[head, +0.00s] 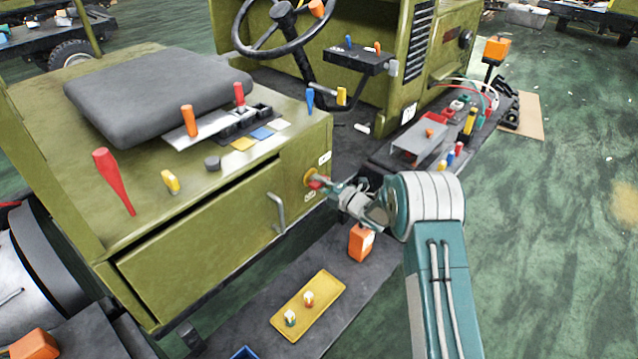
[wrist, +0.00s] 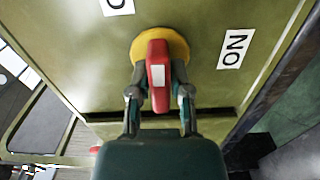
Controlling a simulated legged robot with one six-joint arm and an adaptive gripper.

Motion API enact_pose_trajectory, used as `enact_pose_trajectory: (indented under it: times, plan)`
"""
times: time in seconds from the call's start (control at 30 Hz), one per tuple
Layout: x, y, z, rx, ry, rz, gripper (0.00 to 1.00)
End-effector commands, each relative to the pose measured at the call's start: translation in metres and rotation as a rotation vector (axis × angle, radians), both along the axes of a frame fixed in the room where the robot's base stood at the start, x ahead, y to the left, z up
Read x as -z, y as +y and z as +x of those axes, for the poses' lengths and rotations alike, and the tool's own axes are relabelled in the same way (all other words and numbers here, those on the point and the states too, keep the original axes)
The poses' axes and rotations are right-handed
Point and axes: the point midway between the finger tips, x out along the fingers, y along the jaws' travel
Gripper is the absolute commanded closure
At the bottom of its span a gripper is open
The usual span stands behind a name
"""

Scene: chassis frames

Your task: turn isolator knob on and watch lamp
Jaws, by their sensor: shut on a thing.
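The isolator knob (head: 315,184) is red on a round yellow plate, on the olive side panel of the vehicle. In the wrist view the red knob (wrist: 158,70) has a pale mark on its face, and the yellow plate (wrist: 181,47) shows behind it. A white ON label (wrist: 236,48) is to the right of the knob; another label (wrist: 117,5) is cut off at the top. My gripper (wrist: 159,84) has a finger on each side of the knob and is shut on it. I cannot make out which thing is the lamp.
A door handle (head: 276,212) sticks out left of the knob. Below are a yellow tray (head: 290,318) with small parts and an orange box (head: 361,242). A cluttered black shelf (head: 385,157) lies to the right. Open green floor (head: 540,240) is at the far right.

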Motion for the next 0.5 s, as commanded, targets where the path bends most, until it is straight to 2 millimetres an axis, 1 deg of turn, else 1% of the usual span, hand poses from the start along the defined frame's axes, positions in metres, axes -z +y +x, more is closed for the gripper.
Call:
enact_pose_trajectory:
  times: [0.03,0.27,0.5]
  plan:
    - [0.0039,-0.0018,-0.0005,0.004,0.02,0.007,1.0]
    - [0.005,-0.0025,-0.0006,0.004,0.127,0.087,1.0]
    - [0.0062,-0.0032,-0.0007,0.006,0.299,0.22,1.0]
